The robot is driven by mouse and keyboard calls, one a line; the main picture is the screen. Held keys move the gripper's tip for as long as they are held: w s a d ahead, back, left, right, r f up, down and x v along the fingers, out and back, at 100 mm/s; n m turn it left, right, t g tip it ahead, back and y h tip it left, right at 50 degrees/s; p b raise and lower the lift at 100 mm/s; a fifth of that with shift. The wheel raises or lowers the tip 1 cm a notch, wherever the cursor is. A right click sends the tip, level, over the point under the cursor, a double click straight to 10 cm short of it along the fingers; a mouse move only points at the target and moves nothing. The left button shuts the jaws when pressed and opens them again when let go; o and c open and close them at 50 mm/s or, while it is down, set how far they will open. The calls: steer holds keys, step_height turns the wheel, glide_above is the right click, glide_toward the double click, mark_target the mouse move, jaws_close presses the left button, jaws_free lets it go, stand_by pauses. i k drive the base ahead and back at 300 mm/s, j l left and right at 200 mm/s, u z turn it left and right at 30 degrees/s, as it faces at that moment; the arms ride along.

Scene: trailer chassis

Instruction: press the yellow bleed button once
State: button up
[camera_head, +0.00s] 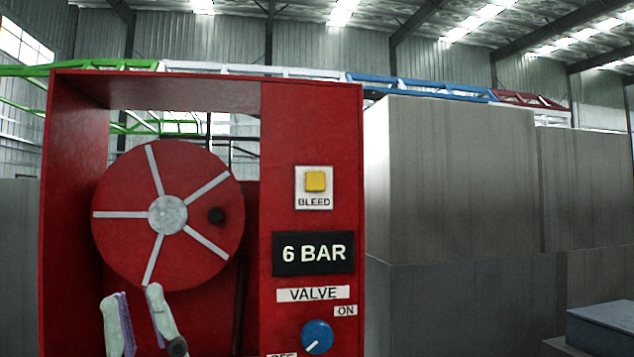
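The yellow bleed button (316,181) is a small square on a white plate labelled BLEED, on the right panel of the red cabinet (312,120). My gripper (136,296) shows at the lower left, in front of the red wheel. Its two fingers stand apart with nothing seen between them. It is left of and below the button and does not touch it. The lower part of my gripper is cut off by the frame's bottom edge.
A red wheel (125,245) with pale spokes and a dark knob (216,215) fills the cabinet's left opening. Below the button are a "6 BAR" display (313,254) and a blue valve knob (317,337), its pointer toward OFF. Large grey blocks (450,180) stand at the right.

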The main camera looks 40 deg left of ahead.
mark_target(315, 181)
steer(key=k+u, duration=0.15)
steer(key=u, duration=1.4)
